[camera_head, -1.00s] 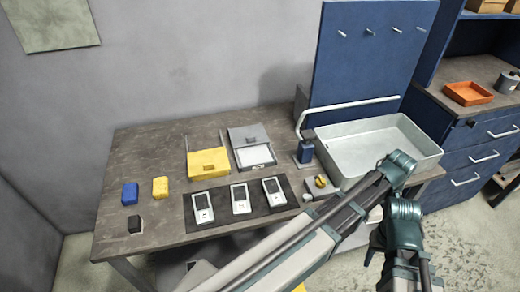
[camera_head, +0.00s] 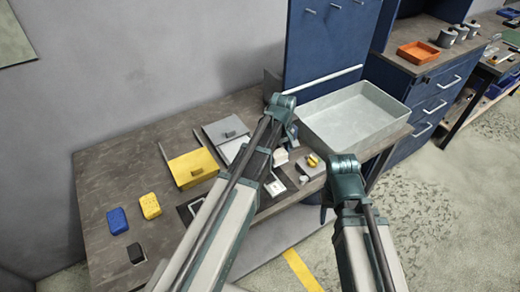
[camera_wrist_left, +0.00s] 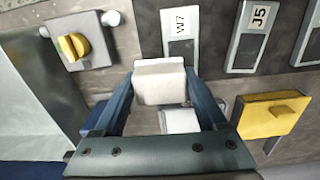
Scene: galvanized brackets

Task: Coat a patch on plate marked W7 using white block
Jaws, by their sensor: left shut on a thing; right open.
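My left gripper (camera_head: 284,140) is shut on a white block (camera_wrist_left: 160,83), seen between its fingers in the left wrist view. The block also shows below the gripper in the head view (camera_head: 281,157). The plate marked W7 (camera_wrist_left: 181,28) lies on a dark mat, just beyond the block in the wrist view; in the head view, part of this plate (camera_head: 274,187) shows beside my left arm. I cannot tell the height of the block above the table. My right gripper (camera_head: 326,203) is open, low beside the table's front edge, its jaws mostly hidden.
A plate marked J5 (camera_wrist_left: 250,35) lies beside W7. A yellow case (camera_head: 193,167) and an open grey case (camera_head: 223,130) lie behind the mat. A grey box with a yellow knob (camera_wrist_left: 75,45) is near W7. A metal basin (camera_head: 352,112) stands at right. Sponges (camera_head: 117,221) lie left.

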